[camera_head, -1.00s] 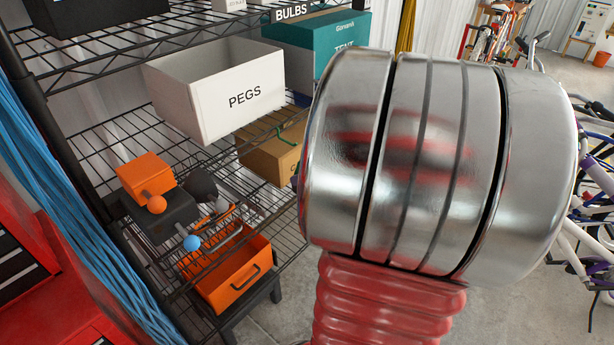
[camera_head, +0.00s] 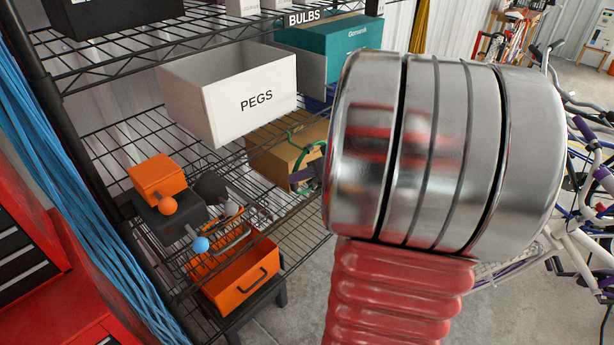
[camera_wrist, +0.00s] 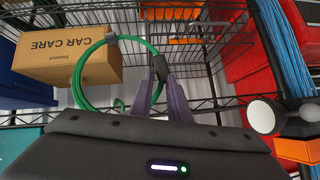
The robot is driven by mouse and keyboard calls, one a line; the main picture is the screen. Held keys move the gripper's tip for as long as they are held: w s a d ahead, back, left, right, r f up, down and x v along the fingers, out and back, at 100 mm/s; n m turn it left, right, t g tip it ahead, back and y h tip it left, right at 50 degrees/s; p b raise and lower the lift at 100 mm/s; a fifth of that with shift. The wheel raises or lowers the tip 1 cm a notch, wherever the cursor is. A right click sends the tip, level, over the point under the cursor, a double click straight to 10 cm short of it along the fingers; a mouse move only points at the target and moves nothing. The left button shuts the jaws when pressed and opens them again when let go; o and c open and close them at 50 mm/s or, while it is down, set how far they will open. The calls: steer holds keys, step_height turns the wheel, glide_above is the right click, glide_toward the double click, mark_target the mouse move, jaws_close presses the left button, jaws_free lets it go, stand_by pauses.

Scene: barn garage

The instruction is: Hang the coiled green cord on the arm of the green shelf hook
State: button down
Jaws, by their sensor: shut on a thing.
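The coiled green cord (camera_wrist: 76,82) shows in the wrist view as a ring with a dark tie at its top. My gripper (camera_wrist: 164,84), with purple-grey fingers, is shut on the right side of the ring. In the head view the cord (camera_head: 312,148) and my gripper (camera_head: 306,180) show just left of my large metal wrist, which hides part of them. A small green piece at the shelf's wire edge, which looks like the green shelf hook (camera_wrist: 119,104), shows inside the ring's outline. I cannot tell whether the cord touches it.
A cardboard CAR CARE box (camera_wrist: 66,58) stands behind the cord. A white PEGS bin (camera_head: 246,100) sits on the wire shelf (camera_head: 112,135). An orange toolbox (camera_head: 240,280) is lower down. Bicycles (camera_head: 590,215) stand at the right. Bare floor (camera_head: 290,325) lies below.

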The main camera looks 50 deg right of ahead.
steer(key=w+f, duration=0.1)
steer(key=w, duration=0.6)
steer(key=shift+f, duration=0.4)
stand_by(0.9)
steer(key=shift+w+a, duration=0.1)
stand_by(0.5)
steer(key=c, duration=1.6)
jaws_free()
steer(key=v, duration=1.3)
steer(key=shift+s+r, duration=0.25)
